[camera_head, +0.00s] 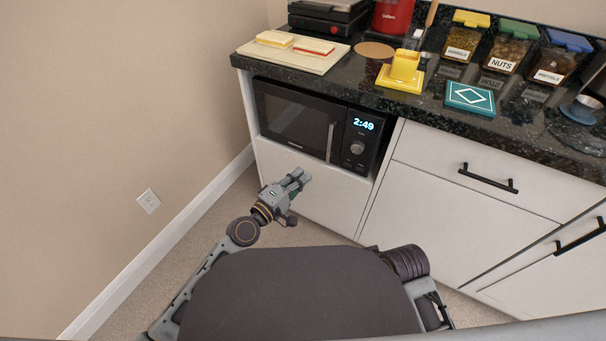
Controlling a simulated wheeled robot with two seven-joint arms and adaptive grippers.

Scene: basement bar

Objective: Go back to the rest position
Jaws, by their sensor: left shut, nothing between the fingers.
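My left gripper (298,178) is shut and empty. It hangs in front of the white cabinet panel below the microwave, well below the counter top, and points up and to the right. My left arm comes in from the lower left, bent at a dark joint behind the gripper. Part of my other arm shows at the right of my dark body, but the right gripper is not in the picture.
A black microwave (294,119) reading 2:49 sits in the cabinet. The dark counter (427,115) holds a board with sandwiches (289,55), a yellow holder (402,73), a teal coaster (470,98) and several jars (505,48). The wall (110,110) is on the left. Drawer handles (488,179) stick out.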

